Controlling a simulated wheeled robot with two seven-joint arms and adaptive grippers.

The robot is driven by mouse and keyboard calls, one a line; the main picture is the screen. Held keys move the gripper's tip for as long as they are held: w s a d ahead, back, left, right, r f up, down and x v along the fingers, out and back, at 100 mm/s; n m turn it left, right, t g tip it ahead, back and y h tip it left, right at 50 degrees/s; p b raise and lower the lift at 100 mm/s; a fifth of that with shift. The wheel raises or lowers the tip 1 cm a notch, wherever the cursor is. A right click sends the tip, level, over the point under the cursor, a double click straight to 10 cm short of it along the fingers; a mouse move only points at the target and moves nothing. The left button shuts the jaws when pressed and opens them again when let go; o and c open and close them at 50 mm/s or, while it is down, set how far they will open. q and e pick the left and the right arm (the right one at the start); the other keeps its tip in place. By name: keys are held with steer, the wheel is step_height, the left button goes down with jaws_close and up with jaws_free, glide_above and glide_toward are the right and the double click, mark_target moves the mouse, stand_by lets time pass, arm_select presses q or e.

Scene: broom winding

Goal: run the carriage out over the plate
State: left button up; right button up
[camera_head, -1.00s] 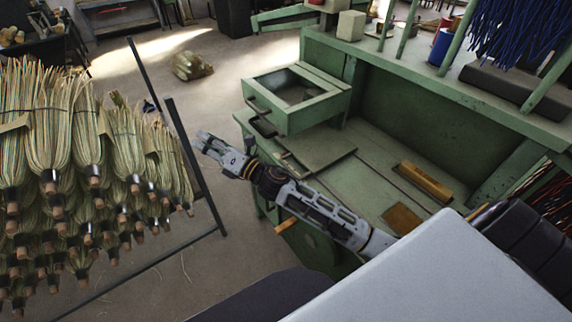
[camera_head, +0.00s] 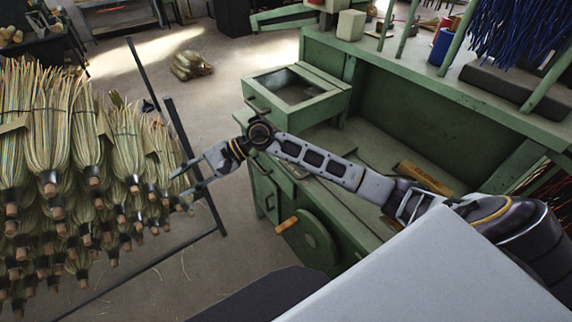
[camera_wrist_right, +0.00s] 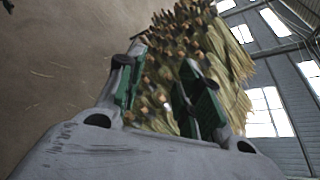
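The green machine bench carries an open, box-like green drawer or carriage (camera_head: 297,92) at its left end, with a dark handle on its front. I cannot tell for sure which part is the carriage. A flat green plate (camera_head: 332,152) lies on the bench top, partly hidden behind my right arm. My right gripper (camera_head: 180,185) is open and empty, left of the bench and close to the broom rack. In the right wrist view its two green-padded fingers (camera_wrist_right: 165,88) are apart, with brooms beyond them. My left gripper is not in view.
A green wheel with a wooden handle (camera_head: 308,240) is on the bench's front side. Hanging brooms (camera_head: 50,130) and a dark rack post (camera_head: 195,165) stand at the left. A wooden block (camera_head: 426,178) lies on the bench. Bare floor (camera_head: 215,110) is left of the bench.

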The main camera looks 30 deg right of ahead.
steer(key=d+f+n+g+h, duration=0.1)
steer(key=d+f+n+h, duration=0.3)
steer(key=d+n+h, duration=0.15)
step_height(320, 180, up, 2)
steer(key=r+n+h, duration=0.1)
steer(key=n+h, duration=0.5)
steer(key=h, duration=0.5)
glide_above(288, 167)
steer(key=a, duration=0.3)
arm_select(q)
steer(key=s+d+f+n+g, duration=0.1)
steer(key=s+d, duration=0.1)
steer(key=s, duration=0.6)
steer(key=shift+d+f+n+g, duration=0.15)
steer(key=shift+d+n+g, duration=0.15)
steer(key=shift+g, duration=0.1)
arm_select(e)
steer(key=shift+d+f+m+g, duration=0.1)
steer(key=shift+f+m+g, duration=0.15)
steer(key=shift+f+g, duration=0.05)
steer(key=shift+f, duration=0.15)
arm_select(q)
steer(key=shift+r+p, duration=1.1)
steer(key=shift+p, duration=0.05)
arm_select(e)
steer(key=shift+a+x, duration=0.2)
steer(key=shift+x, duration=6.55)
steer(key=shift+c, duration=0.2)
jaws_close()
